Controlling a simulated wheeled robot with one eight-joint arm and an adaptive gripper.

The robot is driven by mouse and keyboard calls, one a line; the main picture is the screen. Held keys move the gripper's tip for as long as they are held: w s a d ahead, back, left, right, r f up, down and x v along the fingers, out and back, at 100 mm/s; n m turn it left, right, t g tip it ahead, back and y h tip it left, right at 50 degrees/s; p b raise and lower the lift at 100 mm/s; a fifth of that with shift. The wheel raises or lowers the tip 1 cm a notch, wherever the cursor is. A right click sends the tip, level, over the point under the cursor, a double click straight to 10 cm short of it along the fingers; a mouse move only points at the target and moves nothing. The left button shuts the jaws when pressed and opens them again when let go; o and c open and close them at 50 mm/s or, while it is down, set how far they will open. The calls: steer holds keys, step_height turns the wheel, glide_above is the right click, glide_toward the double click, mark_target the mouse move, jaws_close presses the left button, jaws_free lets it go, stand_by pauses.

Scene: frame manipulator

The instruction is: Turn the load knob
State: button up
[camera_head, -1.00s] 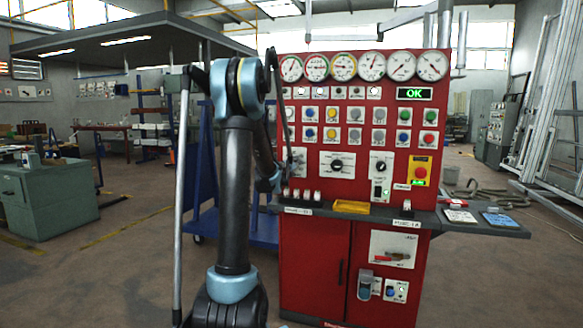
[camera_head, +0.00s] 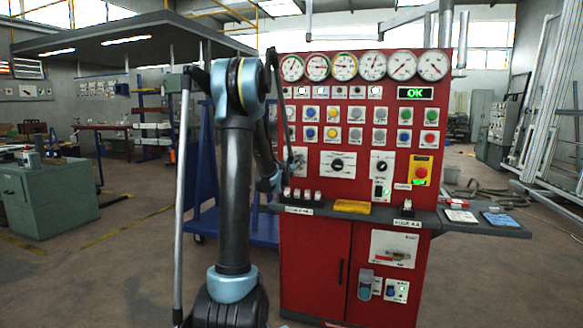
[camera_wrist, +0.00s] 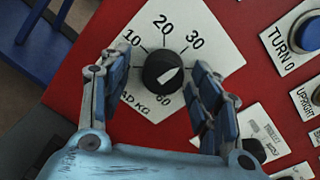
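The load knob (camera_wrist: 163,73) is a round black knob on a white dial plate (camera_wrist: 205,30) marked 10, 20, 30 and LOAD KG in the wrist view. Its white mark points to the right and slightly up. My gripper (camera_wrist: 160,78) is open, with one finger on each side of the knob. Gaps show between the fingers and the knob, so I see no grip on it. In the head view the dial plate (camera_head: 299,155) is at the left edge of the red panel, and my arm partly hides it. The knob is not clear there.
A blue button labelled TURN (camera_wrist: 303,34) and an UPRIGHT plate (camera_wrist: 305,97) lie to the right of the dial. The red cabinet (camera_head: 316,265) has a grey shelf (camera_head: 470,222) below the controls. A blue trolley (camera_head: 205,190) stands left behind my arm.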

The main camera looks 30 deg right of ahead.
steer(key=shift+s, duration=0.1)
steer(key=v, duration=1.1)
steer(key=shift+s+a, duration=0.2)
steer(key=shift+a, duration=0.2)
